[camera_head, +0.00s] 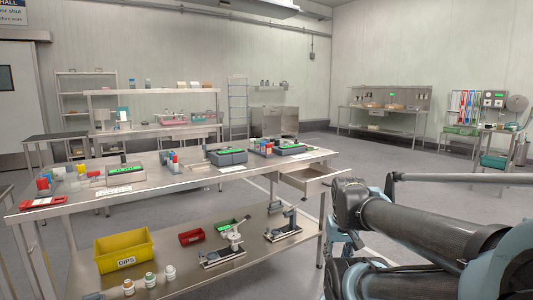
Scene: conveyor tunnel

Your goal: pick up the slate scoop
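I cannot make out a slate scoop for certain in this view; the small items on the tables are too small to tell apart. The long steel table (185,182) in front of me bears several small items, among them a red tray (42,203) at its left front edge. My arm fills the lower right of the picture, and my gripper does not show.
A lower shelf (200,287) holds a yellow bin (123,251), a red bin (191,237), several small jars and metal stands. A drawer (308,180) stands open at the table's right end. Open floor (440,205) lies to the right, before a far bench (380,127).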

